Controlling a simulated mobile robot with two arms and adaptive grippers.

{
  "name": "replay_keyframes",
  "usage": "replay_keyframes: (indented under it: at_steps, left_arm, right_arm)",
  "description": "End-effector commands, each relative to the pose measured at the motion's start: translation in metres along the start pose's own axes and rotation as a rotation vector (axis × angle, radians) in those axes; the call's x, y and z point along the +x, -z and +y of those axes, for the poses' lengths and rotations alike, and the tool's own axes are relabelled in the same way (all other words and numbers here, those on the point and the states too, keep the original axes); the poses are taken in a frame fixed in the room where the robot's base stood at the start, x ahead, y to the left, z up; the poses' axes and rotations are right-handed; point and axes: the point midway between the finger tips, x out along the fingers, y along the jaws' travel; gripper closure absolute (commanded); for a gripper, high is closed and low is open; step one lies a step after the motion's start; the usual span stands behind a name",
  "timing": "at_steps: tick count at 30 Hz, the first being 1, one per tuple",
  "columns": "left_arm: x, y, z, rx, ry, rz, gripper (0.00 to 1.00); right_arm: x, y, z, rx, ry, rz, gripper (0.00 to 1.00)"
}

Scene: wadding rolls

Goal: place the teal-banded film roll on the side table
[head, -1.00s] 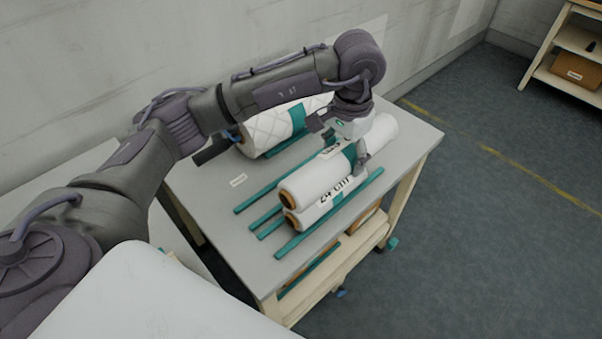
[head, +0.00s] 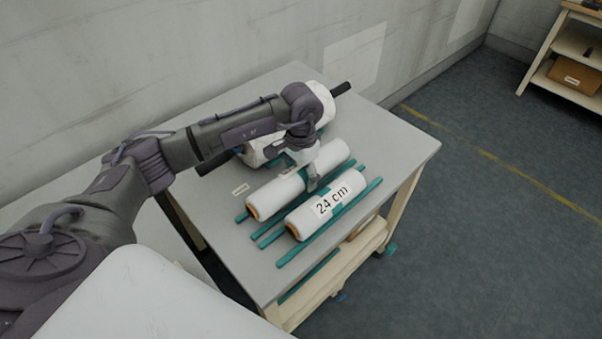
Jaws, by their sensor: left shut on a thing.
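My left gripper (head: 306,172) is shut around the middle of a white film roll (head: 272,193) with a brown core end. The gripper hides much of the roll's middle, where a teal band partly shows. This roll lies along the teal rails on the left of the grey side table (head: 398,150); I cannot tell whether it touches them. A second white roll (head: 299,222), labelled "24 cm", lies beside it, nearer, between the right-hand rails. My right gripper is not in view.
A large quilted roll on a dark rod (head: 341,89) lies at the back of the table, partly behind my left arm. Teal rails (head: 345,211) run along the table top. A small white label (head: 240,189) lies at left. A shelf with a box (head: 575,76) stands far right.

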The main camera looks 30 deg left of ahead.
Motion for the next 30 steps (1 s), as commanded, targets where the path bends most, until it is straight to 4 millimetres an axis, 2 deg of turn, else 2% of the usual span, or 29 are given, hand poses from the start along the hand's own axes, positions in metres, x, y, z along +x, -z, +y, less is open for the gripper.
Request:
replay_keyframes:
  at_steps: [9, 21, 22, 24, 30]
  left_arm:
    - [0.004, 0.001, 0.0, 0.001, 0.0, 0.005, 1.0]
    - [0.014, 0.001, 0.0, 0.0, 0.0, 0.005, 1.0]
    - [0.015, 0.0, 0.0, 0.0, 0.0, 0.001, 0.29]
    - [0.014, 0.0, 0.0, 0.0, 0.0, 0.001, 0.2]
    - [0.014, 0.0, 0.0, 0.0, 0.0, 0.001, 0.2]
  right_arm:
    - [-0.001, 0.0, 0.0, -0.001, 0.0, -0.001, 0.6]
    - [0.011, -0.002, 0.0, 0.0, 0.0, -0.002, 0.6]
    - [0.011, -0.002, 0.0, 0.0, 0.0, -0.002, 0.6]
    - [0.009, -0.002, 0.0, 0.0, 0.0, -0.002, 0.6]
    - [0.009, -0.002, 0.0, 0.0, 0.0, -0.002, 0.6]
